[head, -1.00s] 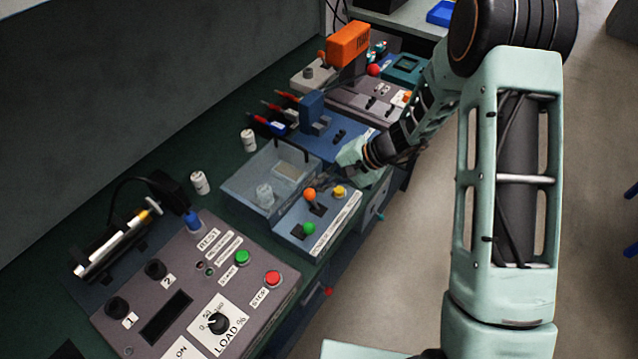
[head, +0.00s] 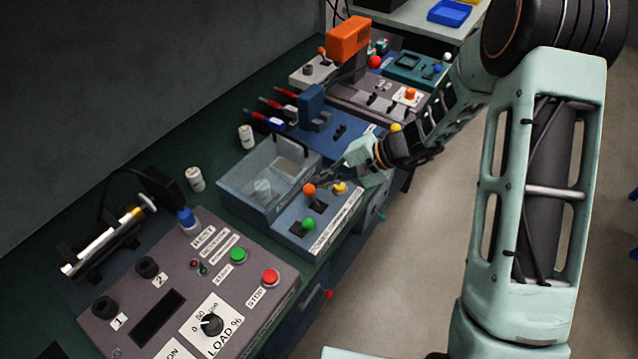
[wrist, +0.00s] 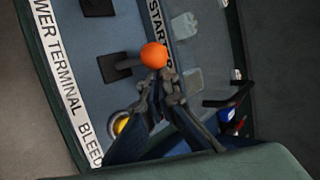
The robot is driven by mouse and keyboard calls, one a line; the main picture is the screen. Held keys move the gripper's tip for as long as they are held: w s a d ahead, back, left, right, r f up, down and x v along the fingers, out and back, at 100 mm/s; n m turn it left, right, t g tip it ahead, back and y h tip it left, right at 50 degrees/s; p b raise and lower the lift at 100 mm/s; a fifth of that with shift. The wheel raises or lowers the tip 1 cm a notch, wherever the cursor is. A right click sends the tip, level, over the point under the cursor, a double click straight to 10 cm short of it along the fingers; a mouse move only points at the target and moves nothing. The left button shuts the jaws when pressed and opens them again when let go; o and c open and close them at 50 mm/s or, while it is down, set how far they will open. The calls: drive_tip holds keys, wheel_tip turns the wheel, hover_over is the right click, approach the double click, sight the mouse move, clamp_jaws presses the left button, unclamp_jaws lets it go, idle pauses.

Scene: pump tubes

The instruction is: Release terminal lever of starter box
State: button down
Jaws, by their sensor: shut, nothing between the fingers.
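The starter box (head: 300,238) is blue-grey, with a clear-walled bin at its back and a labelled control panel at its front. The orange-balled lever (head: 308,190) stands beside the word TERMINAL on the label strip and leans toward the bin; it also shows in the wrist view (wrist: 154,54). My gripper (head: 328,180) is just right of the orange ball. In the wrist view, my shut fingertips (wrist: 160,90) lie right beside the ball with nothing between them. I cannot tell whether they touch it.
A green-balled lever (head: 308,224) stands on the near side of the panel. A yellow button (head: 340,187) is close to my gripper, partly behind my fingers in the wrist view (wrist: 121,124). The load control box (head: 180,262) stands nearer, and a blue device (head: 335,140) beyond.

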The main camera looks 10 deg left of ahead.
drive_tip(key=shift+s+d+f+y+b, duration=0.15)
drive_tip(key=shift+y+b, duration=0.15)
drive_tip(key=shift+b, duration=0.8)
drive_tip(key=shift+w+d+y+b, duration=0.15)
drive_tip(key=shift+y+b, duration=0.15)
drive_tip(key=shift+b, duration=0.75)
drive_tip(key=b, duration=0.2)
drive_tip(key=y+b, duration=0.1)
drive_tip(key=shift+s+d+f+n+t+b, duration=0.15)
drive_tip(key=shift+s+d+n+t+b, duration=0.15)
drive_tip(key=shift+b, duration=0.1)
drive_tip(key=y+b, duration=0.1)
drive_tip(key=b, duration=0.2)
drive_tip(key=y+b, duration=0.1)
drive_tip(key=b, duration=0.2)
drive_tip(key=shift+s+d, duration=0.2)
drive_tip(key=shift+d, duration=0.2)
drive_tip(key=y+b, duration=0.1)
drive_tip(key=b, duration=0.2)
drive_tip(key=d+n+t+y+b, duration=0.1)
drive_tip(key=y+b, duration=0.1)
drive_tip(key=b, duration=0.2)
drive_tip(key=shift+s+d+f, duration=0.1)
drive_tip(key=shift+s+d, duration=0.15)
drive_tip(key=shift+s, duration=0.1)
drive_tip(key=shift+r, duration=0.4)
drive_tip(key=shift+w, duration=0.1)
